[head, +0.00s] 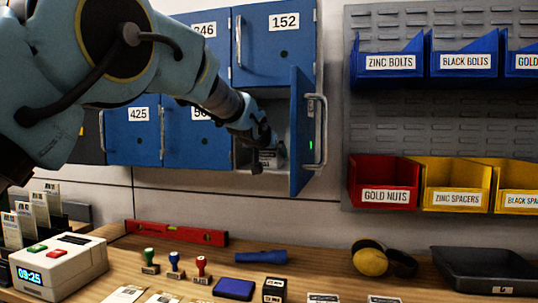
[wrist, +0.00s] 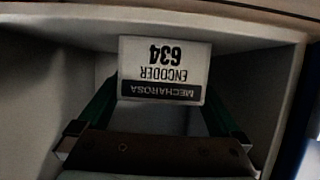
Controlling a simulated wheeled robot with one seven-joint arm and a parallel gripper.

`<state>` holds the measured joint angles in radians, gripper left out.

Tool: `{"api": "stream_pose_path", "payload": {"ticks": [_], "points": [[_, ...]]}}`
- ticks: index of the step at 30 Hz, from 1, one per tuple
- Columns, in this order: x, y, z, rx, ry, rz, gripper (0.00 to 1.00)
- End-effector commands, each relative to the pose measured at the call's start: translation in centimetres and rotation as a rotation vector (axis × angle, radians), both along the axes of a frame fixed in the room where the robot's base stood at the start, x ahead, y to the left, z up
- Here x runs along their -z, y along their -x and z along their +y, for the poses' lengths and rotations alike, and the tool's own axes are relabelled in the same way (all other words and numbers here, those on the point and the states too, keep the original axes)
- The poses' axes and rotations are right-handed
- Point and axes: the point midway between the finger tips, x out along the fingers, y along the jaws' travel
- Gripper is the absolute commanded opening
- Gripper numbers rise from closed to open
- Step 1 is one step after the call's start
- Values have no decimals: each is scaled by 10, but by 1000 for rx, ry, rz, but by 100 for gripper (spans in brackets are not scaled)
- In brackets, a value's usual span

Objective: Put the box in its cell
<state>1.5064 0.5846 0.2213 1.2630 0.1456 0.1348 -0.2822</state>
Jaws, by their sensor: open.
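The box (wrist: 165,70) is white with a black band and reads "MECHAROSA ENCODER 634"; its print is upside down in the wrist view. It stands inside an open cell (wrist: 268,75) of the blue locker, and its pale front also shows in the head view (head: 270,158). My gripper (wrist: 160,104) is open, its green fingers reaching into the cell on either side of the box's near end. I cannot tell whether they touch it. The cell's blue door (head: 301,130) stands open to the right; its number is not visible.
Shut locker doors 152 (head: 275,45) and 425 (head: 132,133) are above and left of the cell. The open door's edge is close to my gripper's right. Below, the bench holds stamps (head: 175,265), a blue torch (head: 261,257) and a red level (head: 176,233).

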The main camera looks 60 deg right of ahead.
Motion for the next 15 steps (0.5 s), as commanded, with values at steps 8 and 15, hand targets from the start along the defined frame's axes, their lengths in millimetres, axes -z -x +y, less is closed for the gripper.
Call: {"api": "stream_pose_path", "payload": {"ticks": [8, 15], "points": [[-16, 16, 43, 2, 4, 1, 100], [-33, 28, 82, 2, 3, 0, 100]]}}
